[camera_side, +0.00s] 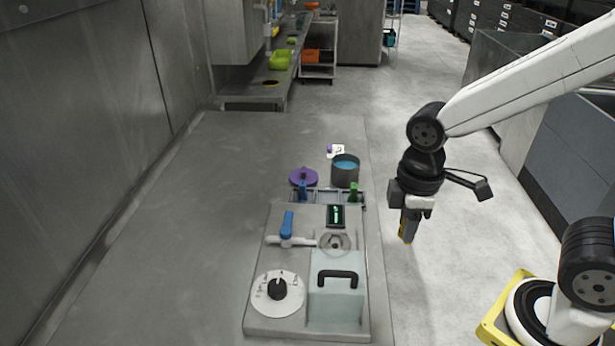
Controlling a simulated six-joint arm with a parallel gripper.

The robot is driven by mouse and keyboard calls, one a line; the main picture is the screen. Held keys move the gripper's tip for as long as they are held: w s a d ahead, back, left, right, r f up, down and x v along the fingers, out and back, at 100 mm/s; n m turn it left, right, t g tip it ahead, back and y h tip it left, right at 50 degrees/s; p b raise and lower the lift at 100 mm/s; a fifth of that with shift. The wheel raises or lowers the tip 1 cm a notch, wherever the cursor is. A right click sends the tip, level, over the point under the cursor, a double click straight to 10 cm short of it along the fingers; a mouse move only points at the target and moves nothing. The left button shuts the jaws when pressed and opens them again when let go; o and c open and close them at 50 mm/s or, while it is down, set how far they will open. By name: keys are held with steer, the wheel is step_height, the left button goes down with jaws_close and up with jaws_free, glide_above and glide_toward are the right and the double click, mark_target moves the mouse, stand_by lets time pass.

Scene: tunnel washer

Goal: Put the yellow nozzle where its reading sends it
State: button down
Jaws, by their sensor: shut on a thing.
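My gripper (409,212) is at the right of the work table, pointing down, shut on the yellow nozzle (407,231). The nozzle hangs below the fingers, beyond the right edge of the grey panel. Its upper part is hidden by the fingers. A small dark display (336,215) with a green mark stands on the panel; its reading is too small to make out. A round metal seat (334,241) sits just in front of the display.
The panel also has a blue-handled lever (288,224), a white dial (278,292) and a pale box with a black handle (338,276). Behind are a rack holding blue (303,188) and green (353,190) pieces, a purple part (303,176) and a blue-topped cup (345,168). The table's left is clear.

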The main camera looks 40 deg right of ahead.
steer(key=shift+w, duration=0.15)
steer(key=w, duration=0.1)
glide_toward(328, 199)
stand_by(0.9)
steer(key=shift+f, duration=0.2)
steer(key=shift+f, duration=2.15)
steer(key=shift+f, duration=1.15)
stand_by(1.0)
